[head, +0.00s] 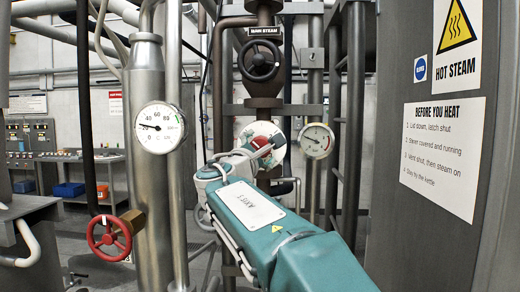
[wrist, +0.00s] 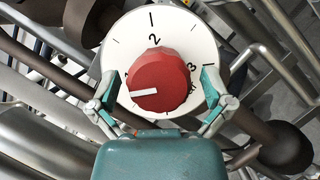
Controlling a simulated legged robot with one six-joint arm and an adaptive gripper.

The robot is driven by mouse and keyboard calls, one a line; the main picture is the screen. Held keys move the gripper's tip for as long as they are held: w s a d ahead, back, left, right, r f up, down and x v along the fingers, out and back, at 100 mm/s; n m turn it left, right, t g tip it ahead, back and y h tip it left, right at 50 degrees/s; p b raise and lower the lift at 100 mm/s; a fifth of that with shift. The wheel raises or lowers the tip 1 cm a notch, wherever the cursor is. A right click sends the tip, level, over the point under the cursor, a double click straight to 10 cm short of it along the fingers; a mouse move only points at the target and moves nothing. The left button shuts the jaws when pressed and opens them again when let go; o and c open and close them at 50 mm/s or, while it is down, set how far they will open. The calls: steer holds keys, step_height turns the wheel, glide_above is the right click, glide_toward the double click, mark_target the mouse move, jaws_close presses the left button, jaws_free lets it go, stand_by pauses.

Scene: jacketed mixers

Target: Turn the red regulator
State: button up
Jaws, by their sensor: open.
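The red regulator (wrist: 162,74) is a round red knob on a white dial plate with black ticks and numbers, 2 and 3 among them. Its white pointer bar points left and slightly down in the wrist view. My gripper (wrist: 159,84) is open, with one teal-tipped finger on each side of the knob. Gaps show between the fingers and the knob. In the head view the red regulator (head: 261,142) shows beyond the end of my arm, partly covered by my gripper (head: 258,151). The lower edge of the dial is partly hidden by my gripper.
A red handwheel (head: 109,236) is at the lower left and a black handwheel (head: 259,61) above the dial. Pressure gauges (head: 160,127) (head: 316,140) flank it. Vertical pipes stand close around. A grey panel with a heating notice (head: 443,155) fills the right.

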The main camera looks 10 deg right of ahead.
steer(key=v, duration=1.2)
steer(key=shift+a, duration=0.1)
steer(key=s+d+f+m+g+y, duration=0.2)
steer(key=s+d+f+m+g, duration=0.3)
steer(key=f, duration=0.4)
steer(key=s+d+f+m+g+y, duration=0.2)
steer(key=s+d+f+m+g, duration=0.1)
steer(key=s+d+f, duration=0.4)
steer(key=s+a+f+m+g+y, duration=0.3)
steer(key=s+a+f+m+y, duration=0.2)
steer(key=s+f, duration=0.9)
steer(key=shift+s+f+m+y, duration=0.2)
steer(key=shift+f+m+y, duration=1.5)
steer(key=shift+m, duration=0.9)
steer(key=shift+f, duration=0.1)
